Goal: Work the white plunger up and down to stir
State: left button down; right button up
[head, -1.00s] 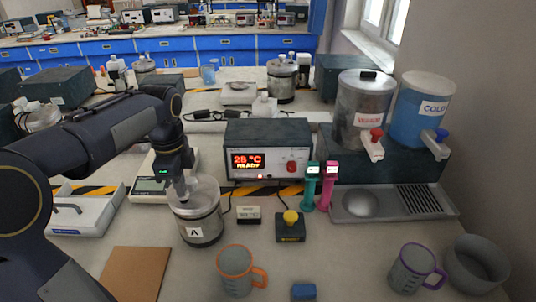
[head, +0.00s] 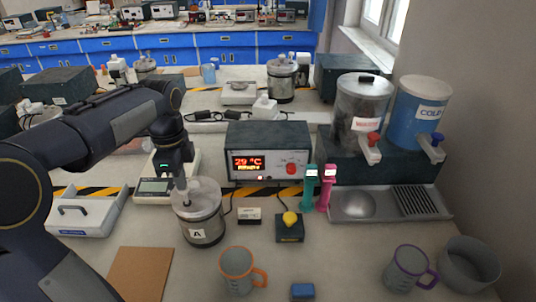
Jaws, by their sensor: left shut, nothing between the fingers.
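A metal vessel labelled A (head: 203,232) stands on the bench left of centre, with a pale, see-through upper part. My left gripper (head: 185,196) points down at the top of this vessel, at its left rear side. Its fingers are shut. The white plunger cannot be made out clearly; the fingers and the vessel's top hide or blend with it. My right gripper does not show.
A control box (head: 268,152) with a red display reading 29 °C stands behind the vessel. An orange-rimmed mug (head: 237,272), a brown board (head: 140,274), a yellow-button box (head: 290,228) and a scale (head: 153,187) are close around it. Two dispensers stand at right.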

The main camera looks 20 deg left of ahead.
pick_arm(q)
jog(key=shift+f+b, duration=1.1)
jog(key=shift+f, duration=0.7)
jog(key=shift+r+p, duration=1.85)
notch_tip(320, 180, up, 5)
jog(key=p, duration=0.5)
jog(key=shift+r, duration=0.1)
